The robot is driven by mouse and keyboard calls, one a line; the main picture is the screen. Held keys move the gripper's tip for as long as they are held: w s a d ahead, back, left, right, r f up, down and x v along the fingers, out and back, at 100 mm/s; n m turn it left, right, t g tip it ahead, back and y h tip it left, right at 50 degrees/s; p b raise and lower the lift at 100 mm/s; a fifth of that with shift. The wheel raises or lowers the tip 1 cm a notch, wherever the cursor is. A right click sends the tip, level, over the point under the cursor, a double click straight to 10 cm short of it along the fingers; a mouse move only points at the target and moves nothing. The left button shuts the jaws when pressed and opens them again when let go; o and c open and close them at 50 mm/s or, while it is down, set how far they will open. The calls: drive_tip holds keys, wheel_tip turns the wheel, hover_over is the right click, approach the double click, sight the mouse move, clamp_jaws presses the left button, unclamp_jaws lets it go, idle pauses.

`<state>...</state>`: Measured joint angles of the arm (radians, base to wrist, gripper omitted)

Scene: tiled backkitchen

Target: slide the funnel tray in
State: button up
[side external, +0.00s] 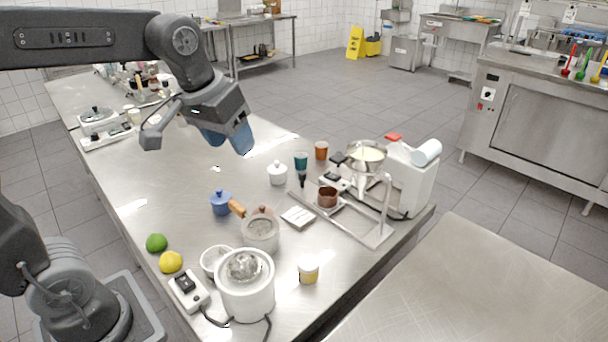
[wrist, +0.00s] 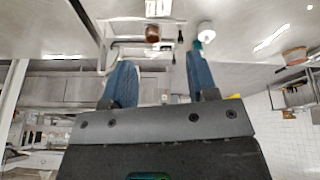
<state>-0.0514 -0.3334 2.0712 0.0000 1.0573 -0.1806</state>
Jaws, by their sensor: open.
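A steel funnel (side external: 366,155) with pale contents sits in a metal stand (side external: 385,208) at the right of the steel worktop. Below it, a flat metal tray (side external: 352,222) reaches out to the left, and a copper cup (side external: 328,197) stands over its left part. I cannot tell how far the tray sits in the stand. The copper cup also shows in the wrist view (wrist: 152,34). My gripper (side external: 226,139) is open and empty, high above the worktop to the left of the stand. Its blue fingers show apart in the wrist view (wrist: 160,62).
A white appliance (side external: 410,180) stands behind the stand. A teal cup (side external: 301,162), a white lidded pot (side external: 277,173), a blue pot (side external: 221,203) and a glass jar (side external: 260,232) stand left of the tray. A citrus juicer (side external: 245,288) is at the front. The worktop's left middle is clear.

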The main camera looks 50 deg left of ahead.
drive_tip(key=w+a+n, duration=0.1)
drive_tip(key=w, duration=0.3)
drive_tip(key=w+a+n+g, duration=0.1)
drive_tip(key=w, duration=0.4)
drive_tip(key=w+a+n+g, duration=0.1)
drive_tip(key=w, duration=0.3)
drive_tip(key=shift+w+a+f, duration=0.25)
drive_tip(key=shift+f, duration=0.1)
drive_tip(key=shift+c, duration=0.3)
drive_tip(key=n+g, duration=0.2)
drive_tip(key=n, duration=0.1)
hover_over(303, 173)
wheel_tip(303, 173, down, 7)
wheel_tip(303, 173, down, 14)
drive_tip(key=shift+a+r, duration=0.1)
drive_tip(key=shift+a, duration=0.05)
drive_tip(key=shift+c, duration=0.5)
clamp_jaws()
